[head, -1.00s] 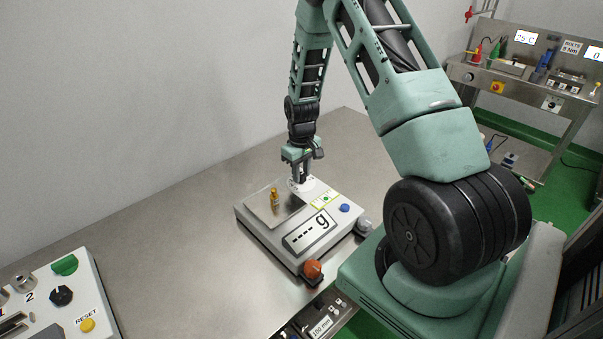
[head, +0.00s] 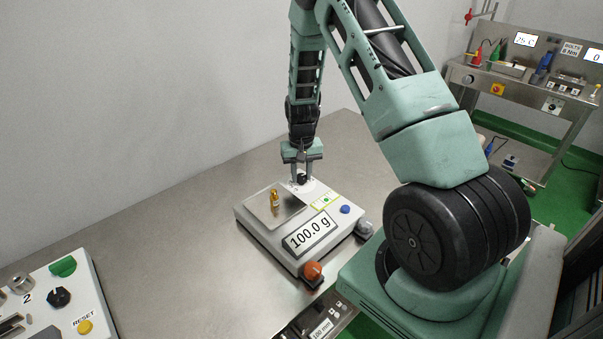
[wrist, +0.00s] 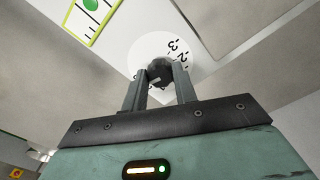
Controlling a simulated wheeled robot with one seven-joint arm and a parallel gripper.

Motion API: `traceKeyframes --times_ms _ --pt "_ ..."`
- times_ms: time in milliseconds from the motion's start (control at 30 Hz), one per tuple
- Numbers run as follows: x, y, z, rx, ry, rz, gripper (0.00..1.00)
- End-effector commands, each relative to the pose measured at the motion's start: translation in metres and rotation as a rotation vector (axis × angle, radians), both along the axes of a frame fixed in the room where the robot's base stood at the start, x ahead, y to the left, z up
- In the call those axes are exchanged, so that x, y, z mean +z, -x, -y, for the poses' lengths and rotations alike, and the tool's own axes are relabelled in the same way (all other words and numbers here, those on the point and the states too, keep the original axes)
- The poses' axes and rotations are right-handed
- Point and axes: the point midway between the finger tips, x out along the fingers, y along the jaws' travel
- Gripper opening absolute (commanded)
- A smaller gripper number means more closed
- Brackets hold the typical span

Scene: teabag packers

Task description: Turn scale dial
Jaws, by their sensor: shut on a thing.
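The scale (head: 270,238) is a white box on the steel table, with a metal pan (head: 262,212) on top. A small brass weight (head: 275,199) stands on the pan. The display (head: 309,233) reads 100.0 g. The black dial knob (wrist: 159,71) sits on a white numbered disc (wrist: 150,49) at the scale's back corner; 2 and 3 can be read in the wrist view. My gripper (head: 302,177) points down over this corner. In the wrist view my gripper (wrist: 160,80) is shut on the knob, one finger on each side.
A blue button (head: 345,209) and a green level indicator (head: 326,201) are on the scale. A control box (head: 60,275) stands lower left. The table between is clear.

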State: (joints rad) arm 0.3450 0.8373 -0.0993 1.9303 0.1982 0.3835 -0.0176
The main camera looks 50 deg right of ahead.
Motion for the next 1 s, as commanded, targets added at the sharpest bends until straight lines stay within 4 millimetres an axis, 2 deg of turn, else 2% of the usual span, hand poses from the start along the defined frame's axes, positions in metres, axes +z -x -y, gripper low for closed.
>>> traceKeyframes --times_ms 333,367,400,433,767,867,1000 --pt "0.001 -0.001 0.0 -0.004 0.0 0.002 0.05" --pt "0.001 -0.001 0.0 -0.004 0.0 0.002 0.34" --pt "0.001 -0.001 0.0 -0.004 0.0 0.002 0.45" --pt "0.001 -0.001 0.0 -0.004 0.0 0.002 0.5" --pt "0.003 0.0 0.0 -0.002 0.001 0.002 0.5" --pt "0.011 -0.001 0.0 -0.001 0.002 0.003 0.5" --pt "0.036 -0.001 0.0 -0.001 0.002 0.006 0.5"
